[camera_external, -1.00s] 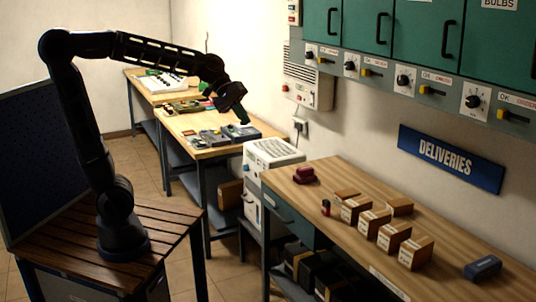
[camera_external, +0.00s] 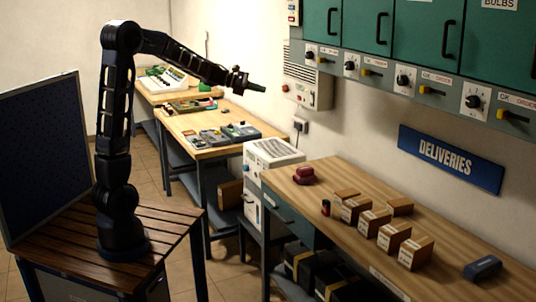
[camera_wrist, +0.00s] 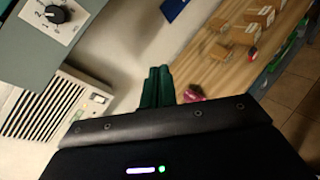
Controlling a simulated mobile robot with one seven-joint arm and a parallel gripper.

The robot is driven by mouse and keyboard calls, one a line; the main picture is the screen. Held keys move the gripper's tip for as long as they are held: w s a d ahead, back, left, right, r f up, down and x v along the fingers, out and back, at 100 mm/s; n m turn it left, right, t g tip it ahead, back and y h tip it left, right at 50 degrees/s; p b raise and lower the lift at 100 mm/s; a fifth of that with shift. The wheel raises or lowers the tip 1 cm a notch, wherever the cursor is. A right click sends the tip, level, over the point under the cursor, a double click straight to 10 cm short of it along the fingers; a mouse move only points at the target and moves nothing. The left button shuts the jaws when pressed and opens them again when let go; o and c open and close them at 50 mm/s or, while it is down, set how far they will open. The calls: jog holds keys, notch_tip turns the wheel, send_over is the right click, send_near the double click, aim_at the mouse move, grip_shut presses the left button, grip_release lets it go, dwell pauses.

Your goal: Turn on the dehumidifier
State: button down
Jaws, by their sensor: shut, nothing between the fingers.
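A white wall unit (camera_external: 308,84) with a slatted grille and a red button on its lower front hangs under the cabinets. It also shows in the wrist view (camera_wrist: 45,112), at the left, with a small green spot near one end. A white box-shaped unit (camera_external: 273,154) with a vented top stands lower, between the benches. Neither bears a readable name, so I cannot tell which is the dehumidifier. My gripper (camera_external: 258,87) is shut and empty, in the air to the left of the wall unit. Its green fingers (camera_wrist: 158,72) lie together in the wrist view, appearing apart from the unit.
A wooden bench (camera_external: 330,220) holds several small cartons (camera_external: 390,235) and a dark red object (camera_external: 304,175). Another bench (camera_external: 185,124) behind holds trays. Green cabinets (camera_external: 420,35) with a row of knobs and switches (camera_external: 403,76) overhang the wall. A socket (camera_external: 300,125) sits below the wall unit.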

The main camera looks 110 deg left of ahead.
jog(key=s+a+f+n+g+y, duration=0.1)
jog(key=s+a+f+n+y, duration=0.15)
jog(key=s+a, duration=0.4)
jog(key=s+a+f+n+g+y, duration=0.1)
jog(key=s+a+n+y, duration=0.1)
jog(key=s+a+n, duration=0.35)
jog(key=s+a+f+n+y, duration=0.2)
jog(key=s+a+y, duration=0.1)
jog(key=s+a, duration=0.55)
notch_tip(320, 180, down, 53)
jog(key=d, duration=0.1)
jog(key=shift+s+d, duration=0.3)
jog(key=shift+d, duration=0.1)
jog(key=shift+w+a+f, duration=0.1)
jog(key=x, duration=1.3)
jog(key=shift+w+a+f, duration=0.2)
jog(key=shift+a+f, duration=0.1)
jog(key=shift+a, duration=0.05)
